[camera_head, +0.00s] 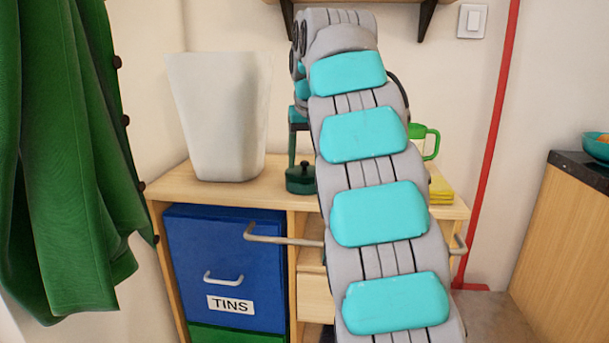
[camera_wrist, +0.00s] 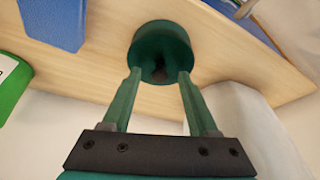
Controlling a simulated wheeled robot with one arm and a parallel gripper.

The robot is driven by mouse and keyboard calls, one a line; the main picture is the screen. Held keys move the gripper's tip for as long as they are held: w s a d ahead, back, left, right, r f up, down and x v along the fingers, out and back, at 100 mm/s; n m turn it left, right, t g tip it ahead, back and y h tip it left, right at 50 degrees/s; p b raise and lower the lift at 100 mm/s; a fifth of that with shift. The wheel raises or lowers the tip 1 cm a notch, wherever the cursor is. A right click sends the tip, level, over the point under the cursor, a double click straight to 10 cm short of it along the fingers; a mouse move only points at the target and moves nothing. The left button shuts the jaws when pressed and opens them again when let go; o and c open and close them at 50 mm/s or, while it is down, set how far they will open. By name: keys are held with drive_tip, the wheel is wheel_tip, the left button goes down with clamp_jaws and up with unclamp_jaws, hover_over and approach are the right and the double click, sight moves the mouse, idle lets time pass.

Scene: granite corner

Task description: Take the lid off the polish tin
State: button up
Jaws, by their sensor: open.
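The polish tin (camera_head: 300,180) is a small, round, dark green tin with a knobbed lid, standing on the wooden cabinet top. In the wrist view the tin (camera_wrist: 160,38) lies just beyond my fingertips, and its dark knob (camera_wrist: 160,74) shows between them. My gripper (camera_wrist: 160,76) is open, with one green finger on each side of the knob and a gap between. In the head view my gripper (camera_head: 298,150) is above the tin, partly hidden by my arm. I cannot tell whether the fingers touch the lid.
A tall white bin (camera_head: 222,115) stands left of the tin on the cabinet top (camera_head: 180,188). A green mug (camera_head: 425,140) and yellow cloths (camera_head: 440,190) are to the right, partly behind my arm. A blue object (camera_wrist: 55,20) is near the tin in the wrist view. A shelf (camera_head: 395,3) hangs above.

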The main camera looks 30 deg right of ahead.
drive_tip(key=shift+w+f, duration=0.1)
drive_tip(key=shift+f, duration=0.05)
drive_tip(key=shift+c, duration=0.2)
clamp_jaws()
idle(0.3)
